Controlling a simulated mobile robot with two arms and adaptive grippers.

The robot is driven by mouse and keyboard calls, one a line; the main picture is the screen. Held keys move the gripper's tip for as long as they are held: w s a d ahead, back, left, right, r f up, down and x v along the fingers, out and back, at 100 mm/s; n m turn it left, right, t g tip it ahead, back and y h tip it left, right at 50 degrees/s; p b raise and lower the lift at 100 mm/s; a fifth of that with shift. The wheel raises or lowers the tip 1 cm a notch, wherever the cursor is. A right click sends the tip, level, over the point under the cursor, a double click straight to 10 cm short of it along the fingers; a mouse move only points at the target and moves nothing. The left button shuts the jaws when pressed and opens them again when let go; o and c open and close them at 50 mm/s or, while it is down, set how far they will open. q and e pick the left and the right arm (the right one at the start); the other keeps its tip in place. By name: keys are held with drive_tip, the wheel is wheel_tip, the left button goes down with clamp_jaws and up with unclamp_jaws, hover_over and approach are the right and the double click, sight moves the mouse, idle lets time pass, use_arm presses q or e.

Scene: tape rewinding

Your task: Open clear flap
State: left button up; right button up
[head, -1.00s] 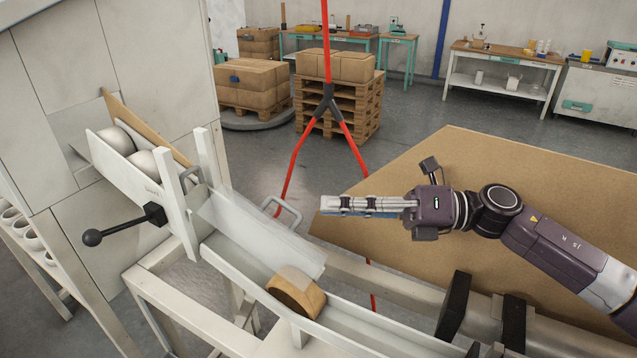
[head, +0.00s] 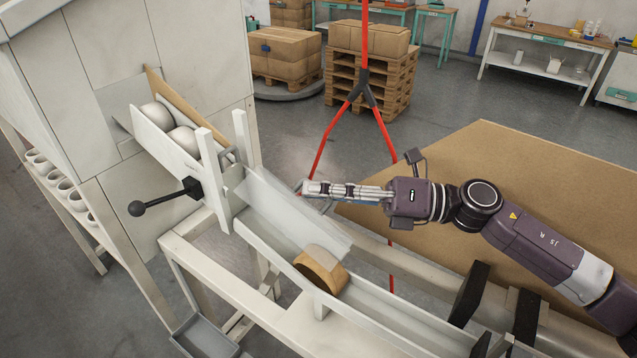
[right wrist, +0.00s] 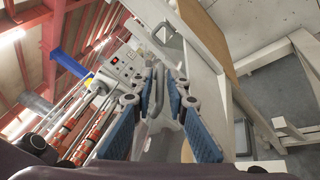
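The clear flap (head: 292,212) is a see-through panel lying down over the sloped white channel, a wooden-sided tape roll (head: 321,270) just below its lower edge. My right gripper (head: 306,189) is at the flap's far long edge, where the flap's grey handle is mostly hidden behind the fingers. In the right wrist view, my right gripper (right wrist: 154,98) is open, its blue-padded fingers apart on either side of a grey handle bar (right wrist: 152,92). I cannot tell whether they touch it. My left gripper is not in view.
A black-knobbed lever (head: 165,198) sticks out left of the channel. Two pale round rolls (head: 170,127) sit in the upper chute. A red forked cable (head: 365,85) hangs behind the gripper. A brown tabletop (head: 500,160) lies under my right arm.

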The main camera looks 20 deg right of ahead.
drive_tip(key=shift+w+a, duration=0.1)
drive_tip(key=shift+a, duration=0.05)
clamp_jaws()
drive_tip(key=shift+f, duration=0.1)
idle(0.3)
